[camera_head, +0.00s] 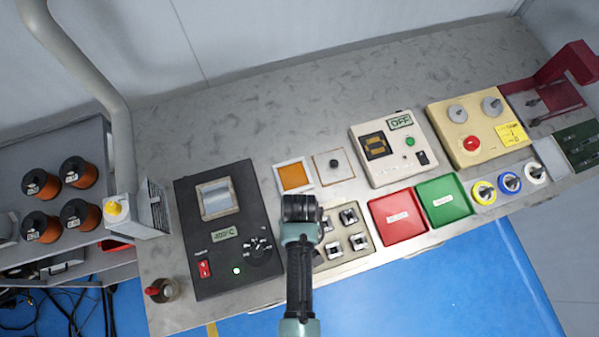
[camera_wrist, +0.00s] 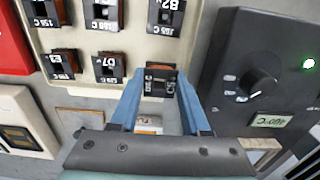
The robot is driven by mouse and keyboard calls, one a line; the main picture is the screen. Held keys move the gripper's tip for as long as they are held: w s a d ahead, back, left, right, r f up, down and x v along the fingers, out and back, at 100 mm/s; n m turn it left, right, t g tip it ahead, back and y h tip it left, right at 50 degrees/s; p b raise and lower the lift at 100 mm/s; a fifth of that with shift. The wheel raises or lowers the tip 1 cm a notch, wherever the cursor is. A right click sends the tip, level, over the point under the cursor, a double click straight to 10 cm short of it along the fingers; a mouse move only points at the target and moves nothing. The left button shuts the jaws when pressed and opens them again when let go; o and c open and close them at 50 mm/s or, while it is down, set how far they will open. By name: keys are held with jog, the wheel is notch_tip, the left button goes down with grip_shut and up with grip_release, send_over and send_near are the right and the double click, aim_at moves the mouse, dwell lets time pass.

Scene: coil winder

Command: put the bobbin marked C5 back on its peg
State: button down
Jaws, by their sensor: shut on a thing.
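My gripper (camera_wrist: 160,86) is shut on a small dark bobbin (camera_wrist: 160,79) with a copper-coloured winding. Its label appears to read C5, small and partly unclear. The blue fingers stand on both sides of it. The held bobbin is at the edge of a pale bobbin board (camera_wrist: 130,42) with several similar labelled bobbins; one neighbour (camera_wrist: 109,67) sits beside it. I cannot tell whether the held bobbin touches the board or is on a peg. In the head view my arm covers the gripper and held bobbin, over the left side of the board (camera_head: 367,230).
A black heater-like box (camera_head: 190,240) with a dial stands just left of the board. Red (camera_head: 397,217) and green (camera_head: 444,201) trays lie to its right. An orange pad (camera_head: 293,176) and a panel with a black knob (camera_head: 333,164) lie behind. Orange spools (camera_head: 81,215) are at far left.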

jog(key=shift+f, duration=0.2)
dwell(0.5)
jog(key=shift+f+b, duration=0.8)
jog(key=shift+f, duration=0.2)
jog(key=shift+c, duration=1.5)
grip_release()
notch_tip(320, 180, up, 13)
